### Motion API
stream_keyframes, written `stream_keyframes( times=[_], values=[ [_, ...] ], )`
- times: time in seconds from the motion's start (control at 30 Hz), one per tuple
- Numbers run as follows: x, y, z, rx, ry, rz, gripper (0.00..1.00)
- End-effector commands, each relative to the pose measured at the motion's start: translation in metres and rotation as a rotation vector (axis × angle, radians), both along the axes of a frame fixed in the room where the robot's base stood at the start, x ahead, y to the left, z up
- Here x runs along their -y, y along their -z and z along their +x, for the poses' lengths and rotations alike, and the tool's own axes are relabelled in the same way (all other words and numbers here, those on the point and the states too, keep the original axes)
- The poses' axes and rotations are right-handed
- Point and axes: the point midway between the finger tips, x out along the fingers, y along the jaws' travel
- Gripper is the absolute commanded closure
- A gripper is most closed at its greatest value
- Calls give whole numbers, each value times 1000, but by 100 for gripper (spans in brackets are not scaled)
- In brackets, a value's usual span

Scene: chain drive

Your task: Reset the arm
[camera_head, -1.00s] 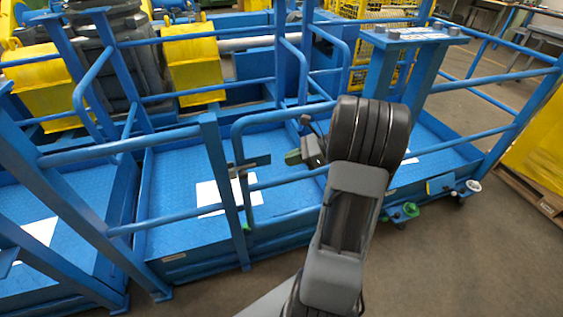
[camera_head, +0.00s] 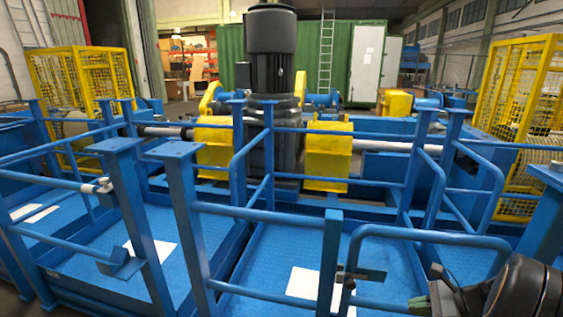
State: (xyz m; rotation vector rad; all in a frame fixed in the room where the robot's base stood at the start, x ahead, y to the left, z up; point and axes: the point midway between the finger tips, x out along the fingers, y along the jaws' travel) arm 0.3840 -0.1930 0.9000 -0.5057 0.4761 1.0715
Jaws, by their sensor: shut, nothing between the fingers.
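My arm shows at the lower right corner as a black, ringed joint (camera_head: 520,290). My gripper (camera_head: 424,303), small and dark, shows just left of that joint, partly hidden behind it. It is shut and empty, in front of the blue railing (camera_head: 400,234) and above the blue platform floor (camera_head: 375,265). It appears to hang clear of the railing, but I cannot tell the gap.
Blue rails and posts (camera_head: 185,185) cross the foreground. Behind them stand a large dark motor (camera_head: 272,70), yellow housings (camera_head: 328,155) and a long shaft. Yellow mesh cages (camera_head: 520,90) stand at both sides. A green container (camera_head: 345,65) is at the back.

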Motion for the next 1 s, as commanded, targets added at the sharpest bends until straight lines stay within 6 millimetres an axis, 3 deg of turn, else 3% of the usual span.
stream_keyframes(
  times=[0.17, 0.4, 0.5, 0.63, 0.8, 1.0],
  values=[
    [-39, -3, -37, 56, -433, -406, 100],
    [-101, -48, -64, 267, -1135, -910, 100],
    [-126, -71, -71, 376, -1353, -1072, 100],
    [-156, -97, -79, 498, -1506, -1198, 100],
    [-185, -120, -82, 623, -1571, -1258, 100],
    [-192, -124, -82, 651, -1584, -1265, 100]
  ],
)
